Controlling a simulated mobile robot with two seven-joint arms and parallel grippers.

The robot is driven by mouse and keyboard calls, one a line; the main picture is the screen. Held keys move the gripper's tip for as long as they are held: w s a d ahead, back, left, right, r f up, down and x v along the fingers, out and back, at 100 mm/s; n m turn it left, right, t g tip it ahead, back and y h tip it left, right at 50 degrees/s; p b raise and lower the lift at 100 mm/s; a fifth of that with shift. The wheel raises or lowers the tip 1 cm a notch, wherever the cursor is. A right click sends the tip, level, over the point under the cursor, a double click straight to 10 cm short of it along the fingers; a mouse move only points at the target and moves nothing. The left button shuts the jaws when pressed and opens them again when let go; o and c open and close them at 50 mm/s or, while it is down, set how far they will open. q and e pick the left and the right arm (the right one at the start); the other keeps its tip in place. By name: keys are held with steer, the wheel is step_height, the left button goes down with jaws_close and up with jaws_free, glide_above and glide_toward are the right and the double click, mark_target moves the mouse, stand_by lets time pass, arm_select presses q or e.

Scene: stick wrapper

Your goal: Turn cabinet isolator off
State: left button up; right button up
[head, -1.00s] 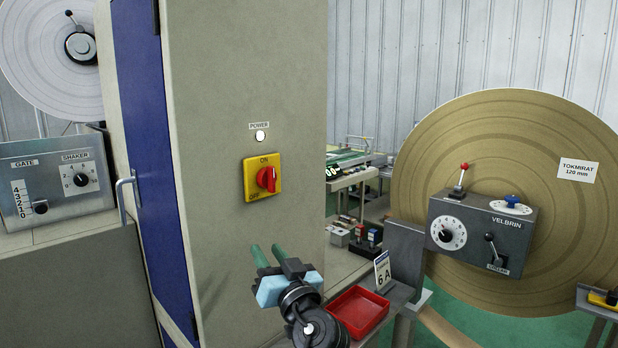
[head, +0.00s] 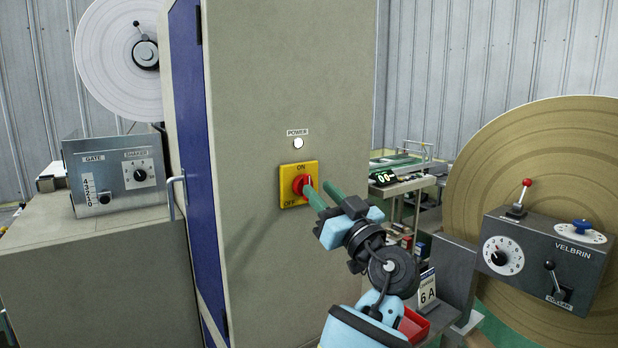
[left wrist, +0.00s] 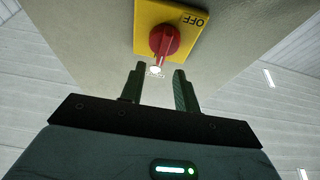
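The cabinet isolator is a red rotary knob (head: 298,186) on a yellow plate (head: 286,199) marked ON at the top and OFF at the lower left. It is on the front of the grey cabinet (head: 260,90). The fingertips partly cover the knob's right side in the head view. In the left wrist view the red knob (left wrist: 164,40) is just beyond the fingers, its grip roughly in line with the gap. My left gripper (head: 314,192) is open and empty, close in front of the knob. Contact cannot be told. My right gripper is out of view.
A white POWER lamp (head: 298,144) is above the plate. A door handle (head: 176,197) projects at the cabinet's left edge. A red tray (head: 413,325) and a grey control box (head: 540,258) are to the right. The space before the cabinet's left part is clear.

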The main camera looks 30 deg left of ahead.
mark_target(309, 179)
arm_select(q)
steer(key=x, duration=0.3)
steer(key=shift+a+r+p, duration=0.2)
steer(key=shift+r+p, duration=0.2)
steer(key=shift+w+a, duration=0.3)
steer(key=shift+a, duration=0.05)
steer(key=shift+f, duration=0.15)
jaws_close()
